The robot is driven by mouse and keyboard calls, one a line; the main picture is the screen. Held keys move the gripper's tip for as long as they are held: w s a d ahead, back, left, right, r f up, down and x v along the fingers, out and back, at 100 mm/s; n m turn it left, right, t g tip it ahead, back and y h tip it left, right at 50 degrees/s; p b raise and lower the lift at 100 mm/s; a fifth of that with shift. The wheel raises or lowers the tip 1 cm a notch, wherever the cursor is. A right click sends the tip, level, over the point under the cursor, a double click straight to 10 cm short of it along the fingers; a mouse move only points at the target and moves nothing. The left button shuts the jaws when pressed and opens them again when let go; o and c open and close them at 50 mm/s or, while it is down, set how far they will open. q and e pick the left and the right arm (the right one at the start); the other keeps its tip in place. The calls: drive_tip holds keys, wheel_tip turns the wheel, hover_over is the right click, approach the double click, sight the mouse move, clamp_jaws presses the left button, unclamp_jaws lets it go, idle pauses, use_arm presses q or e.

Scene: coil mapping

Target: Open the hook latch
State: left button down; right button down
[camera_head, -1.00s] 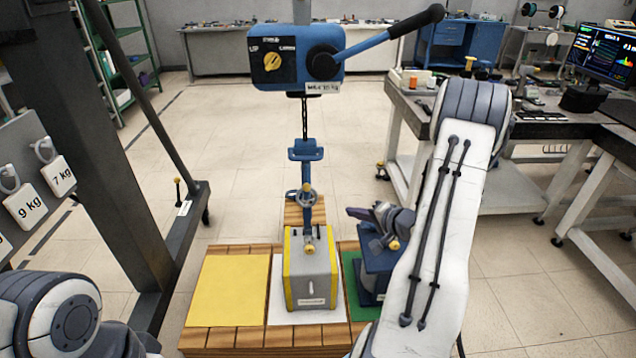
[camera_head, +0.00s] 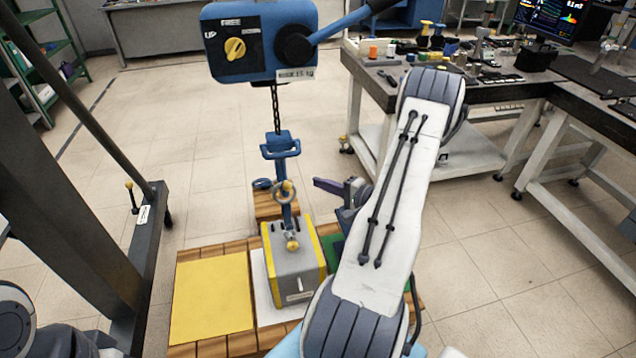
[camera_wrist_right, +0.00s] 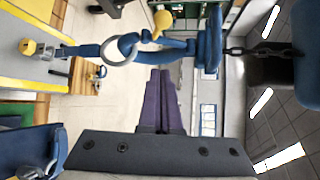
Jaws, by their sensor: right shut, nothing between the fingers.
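The blue crane hook (camera_head: 286,209) hangs on a chain, with a grey ring (camera_head: 285,191) in its bend, above the grey-and-yellow block. My left gripper is out of view.
The block (camera_head: 292,264) stands on a white pad between a yellow pad (camera_head: 211,298) and a green one. A blue hoist box (camera_head: 262,42) hangs above with its lever. A dark frame stands left; a workbench (camera_head: 440,95) stands right.

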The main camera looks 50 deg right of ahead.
sight(286, 176)
drive_tip(key=w+a, duration=0.1)
drive_tip(key=w+a+p, duration=0.1)
drive_tip(key=w, duration=0.1)
drive_tip(key=w+a, duration=0.1)
drive_tip(key=w, duration=0.1)
drive_tip(key=shift+w+f+p, duration=0.25)
drive_tip(key=shift+f+p, duration=0.05)
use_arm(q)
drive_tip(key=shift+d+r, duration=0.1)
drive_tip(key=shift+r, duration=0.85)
use_arm(e)
drive_tip(key=shift+s+a, duration=0.25)
drive_tip(key=shift+a, duration=0.3)
